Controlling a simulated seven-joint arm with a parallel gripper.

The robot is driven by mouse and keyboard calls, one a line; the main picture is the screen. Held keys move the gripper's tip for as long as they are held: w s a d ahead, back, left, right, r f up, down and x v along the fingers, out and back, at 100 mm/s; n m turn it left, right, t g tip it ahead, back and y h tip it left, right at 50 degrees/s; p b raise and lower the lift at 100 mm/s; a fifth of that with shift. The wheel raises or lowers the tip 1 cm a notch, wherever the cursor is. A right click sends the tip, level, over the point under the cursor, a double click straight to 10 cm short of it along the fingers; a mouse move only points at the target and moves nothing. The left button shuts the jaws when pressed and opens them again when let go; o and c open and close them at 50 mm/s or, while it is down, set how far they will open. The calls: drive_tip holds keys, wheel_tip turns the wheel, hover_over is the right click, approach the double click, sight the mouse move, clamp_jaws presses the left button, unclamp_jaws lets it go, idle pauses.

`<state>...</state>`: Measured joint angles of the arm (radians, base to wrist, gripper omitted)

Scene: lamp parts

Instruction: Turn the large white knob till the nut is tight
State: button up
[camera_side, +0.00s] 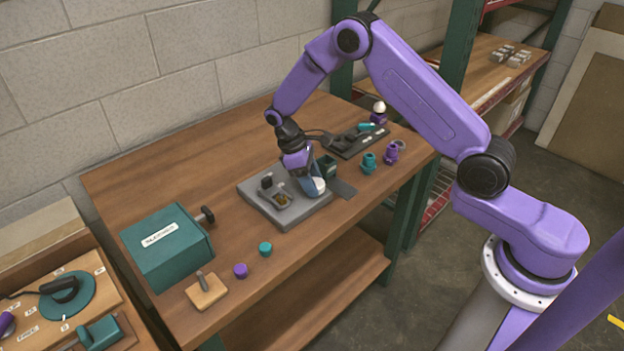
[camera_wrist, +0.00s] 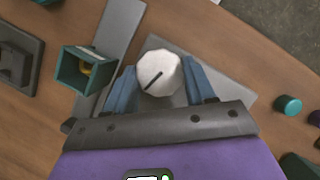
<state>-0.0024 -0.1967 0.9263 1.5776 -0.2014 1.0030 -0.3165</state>
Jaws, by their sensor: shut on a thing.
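The large white knob (camera_wrist: 159,73) shows in the wrist view as a faceted white disc with a dark slanted line on its face. It also shows in the side view (camera_side: 320,185), at the right part of the grey base plate (camera_side: 250,197). My gripper (camera_wrist: 160,85) points down over it, with one blue finger on each side. It is shut on the knob. The nut cannot be made out in either view.
A small green open box (camera_wrist: 84,70) stands close beside the gripper. Teal and purple caps (camera_side: 265,249) lie near the table's front edge. A teal box (camera_side: 166,246) stands at the left, and a dark tray (camera_side: 357,142) lies behind.

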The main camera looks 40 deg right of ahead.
drive_tip(key=shift+m+g, duration=0.3)
drive_tip(key=shift+m, duration=0.4)
drive_tip(key=o, duration=1)
drive_tip(key=shift+o, duration=0.2)
drive_tip(key=shift+y, duration=0.3)
drive_tip(key=v, duration=1.7)
drive_tip(key=shift+r, duration=0.2)
drive_tip(key=shift+a, duration=0.1)
